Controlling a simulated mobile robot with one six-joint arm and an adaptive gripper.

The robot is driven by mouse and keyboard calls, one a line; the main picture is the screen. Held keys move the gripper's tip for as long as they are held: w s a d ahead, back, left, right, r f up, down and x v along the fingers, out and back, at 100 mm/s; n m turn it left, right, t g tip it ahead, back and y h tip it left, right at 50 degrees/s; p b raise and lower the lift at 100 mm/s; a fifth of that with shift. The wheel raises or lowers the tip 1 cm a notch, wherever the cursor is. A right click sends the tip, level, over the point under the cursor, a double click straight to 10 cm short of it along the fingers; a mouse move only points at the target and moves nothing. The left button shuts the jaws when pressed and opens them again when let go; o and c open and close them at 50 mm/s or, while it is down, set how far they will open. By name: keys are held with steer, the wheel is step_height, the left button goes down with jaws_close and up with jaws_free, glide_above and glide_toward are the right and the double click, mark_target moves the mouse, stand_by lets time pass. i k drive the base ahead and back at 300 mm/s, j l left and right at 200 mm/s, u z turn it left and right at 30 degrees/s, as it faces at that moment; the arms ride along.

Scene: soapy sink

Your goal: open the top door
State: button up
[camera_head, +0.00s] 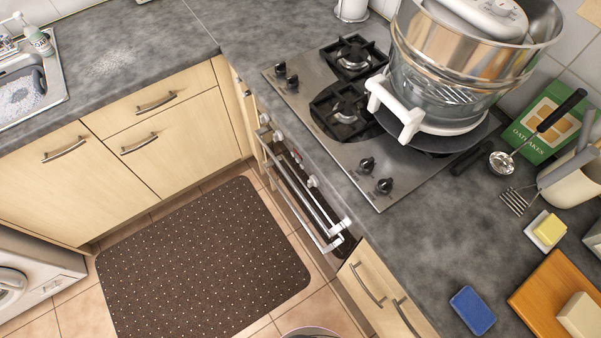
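The oven front (292,165) is set under the counter, below the hob, and I see it steeply from above. Two long metal bar handles (303,190) run along it, one above the other, with small knobs near them. A dark strip shows beside the upper bar. The door faces are strongly foreshortened, so I cannot tell whether the top door is fully closed. My gripper is not in view, and nothing is seen touching the handles.
A dotted dark mat (205,262) lies on open floor before the oven. Wooden drawers (372,292) adjoin the oven. A stacked metal and glass pot (445,70) stands on the hob (335,110). A blue sponge (472,310) lies on the right counter.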

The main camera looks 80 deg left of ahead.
mark_target(329, 222)
steer(key=u, duration=0.45)
steer(key=j+u, duration=0.1)
steer(key=u, duration=1.8)
steer(key=i+u, duration=0.1)
steer(key=u, duration=0.35)
steer(key=i+j+z, duration=0.2)
steer(key=z, duration=0.15)
steer(key=i+j+z, duration=0.15)
steer(key=j+z, duration=0.2)
